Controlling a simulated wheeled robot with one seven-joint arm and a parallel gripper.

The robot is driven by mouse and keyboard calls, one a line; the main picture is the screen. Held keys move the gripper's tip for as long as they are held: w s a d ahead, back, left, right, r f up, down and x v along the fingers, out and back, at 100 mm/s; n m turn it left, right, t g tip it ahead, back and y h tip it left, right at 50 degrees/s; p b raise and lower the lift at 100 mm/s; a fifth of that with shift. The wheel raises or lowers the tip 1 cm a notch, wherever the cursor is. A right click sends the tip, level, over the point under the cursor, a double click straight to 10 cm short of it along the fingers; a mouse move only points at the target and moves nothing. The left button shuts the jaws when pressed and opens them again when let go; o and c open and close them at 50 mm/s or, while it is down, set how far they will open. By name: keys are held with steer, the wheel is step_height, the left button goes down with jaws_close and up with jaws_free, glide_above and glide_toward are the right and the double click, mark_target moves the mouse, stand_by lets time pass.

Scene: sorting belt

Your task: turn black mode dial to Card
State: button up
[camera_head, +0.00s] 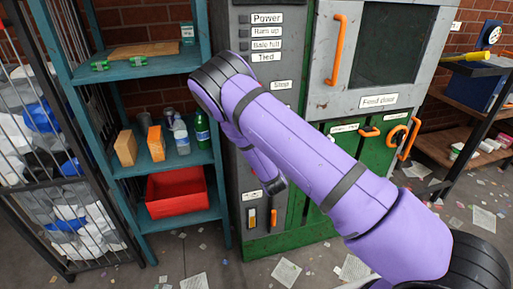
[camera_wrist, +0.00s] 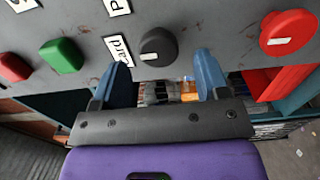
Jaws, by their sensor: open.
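The black mode dial (camera_wrist: 158,47) is on the grey panel in the wrist view, a round knob with a white mark near its lower edge. A white label reading "Card" (camera_wrist: 119,49) is beside it on the left, and another label (camera_wrist: 117,6) is above that, partly cut off. My gripper (camera_wrist: 164,72) is open, with one blue finger to each side below the dial; whether the fingers touch the panel cannot be told. In the head view my purple arm hides the dial and my gripper.
In the wrist view, a green button (camera_wrist: 63,56) and a red button (camera_wrist: 14,68) are left of the dial, and a large red knob (camera_wrist: 288,33) is to the right. The head view shows a teal shelf (camera_head: 140,70) left of the machine and an orange handle (camera_head: 337,48) right.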

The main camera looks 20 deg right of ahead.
steer(key=s, duration=0.7)
stand_by(0.3)
step_height(320, 180, up, 12)
steer(key=w+d+m+g+h, duration=0.1)
steer(key=d+m+g+h, duration=0.2)
steer(key=m, duration=0.6)
steer(key=s+d+r+m+g+y, duration=0.1)
steer(key=s+r+m+g, duration=0.1)
steer(key=s+r, duration=0.35)
steer(key=s+r+m+g+y, duration=0.2)
steer(key=r+g, duration=0.1)
steer(key=r, duration=0.5)
steer(key=s+d+r+m+g, duration=0.1)
steer(key=s+r, duration=0.3)
steer(key=s, duration=0.6)
steer(key=s+d+r+m+g, duration=0.1)
steer(key=s+r, duration=0.3)
steer(key=s, duration=0.7)
steer(key=s+d+r+m+g, duration=0.1)
steer(key=s+r, duration=0.4)
steer(key=s, duration=0.6)
steer(key=shift+d+m+g, duration=0.15)
steer(key=shift+m+g, duration=0.75)
steer(key=shift+m, duration=0.2)
steer(key=shift+w+r, duration=0.1)
